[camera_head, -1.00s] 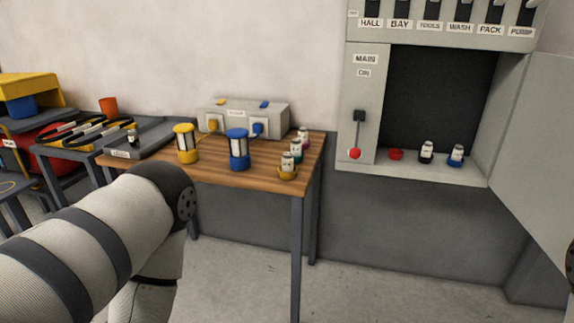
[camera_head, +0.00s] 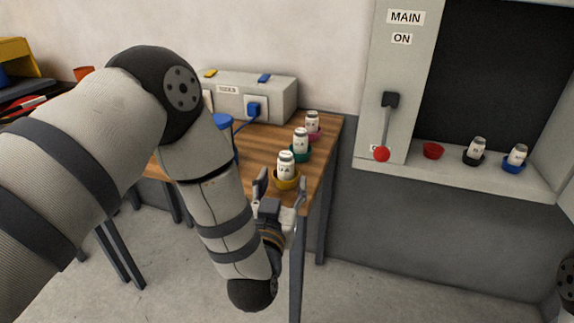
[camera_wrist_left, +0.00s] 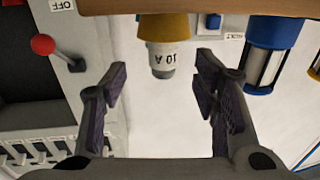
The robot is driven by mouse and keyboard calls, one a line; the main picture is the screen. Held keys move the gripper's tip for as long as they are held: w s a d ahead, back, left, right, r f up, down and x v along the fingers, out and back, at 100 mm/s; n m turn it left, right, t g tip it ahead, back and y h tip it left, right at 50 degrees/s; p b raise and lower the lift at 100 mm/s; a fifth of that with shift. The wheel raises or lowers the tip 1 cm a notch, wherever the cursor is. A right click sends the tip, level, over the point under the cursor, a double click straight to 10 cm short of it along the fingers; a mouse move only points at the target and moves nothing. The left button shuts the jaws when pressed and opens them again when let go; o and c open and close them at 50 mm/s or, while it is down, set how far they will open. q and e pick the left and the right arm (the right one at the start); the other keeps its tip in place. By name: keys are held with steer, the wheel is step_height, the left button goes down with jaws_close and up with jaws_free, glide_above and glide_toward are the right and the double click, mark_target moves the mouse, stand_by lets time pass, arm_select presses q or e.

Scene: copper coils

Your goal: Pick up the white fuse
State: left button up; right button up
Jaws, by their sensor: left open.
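A white-bodied fuse (camera_head: 286,165) with a grey-green top stands upright in a yellow cup (camera_head: 289,184) near the front right corner of the wooden table. Two similar white-bodied fuses stand behind it, one in a green cup (camera_head: 301,141) and one in a pink cup (camera_head: 312,122). My left gripper (camera_head: 280,193) is open at the table's edge, just in front of the yellow cup. In the left wrist view, which looks upside down, the near fuse (camera_wrist_left: 162,58) marked "10 A" lies ahead between the open fingers, apparently untouched. My right gripper is out of view.
A grey box (camera_head: 228,98) with a blue plug (camera_head: 253,110) sits at the table's back. A blue-capped cylinder (camera_head: 222,121) is partly hidden by my arm. The wall cabinet (camera_head: 393,85) at right holds a red-knobbed lever (camera_head: 382,153), a red cup (camera_head: 433,151) and two more fuses.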

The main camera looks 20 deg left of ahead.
mark_target(284, 169)
arm_select(q)
steer(key=w, duration=0.2)
steer(key=w+a, duration=0.1)
steer(key=w, duration=0.4)
steer(key=shift+a+r, duration=0.15)
steer(key=c, duration=1.3)
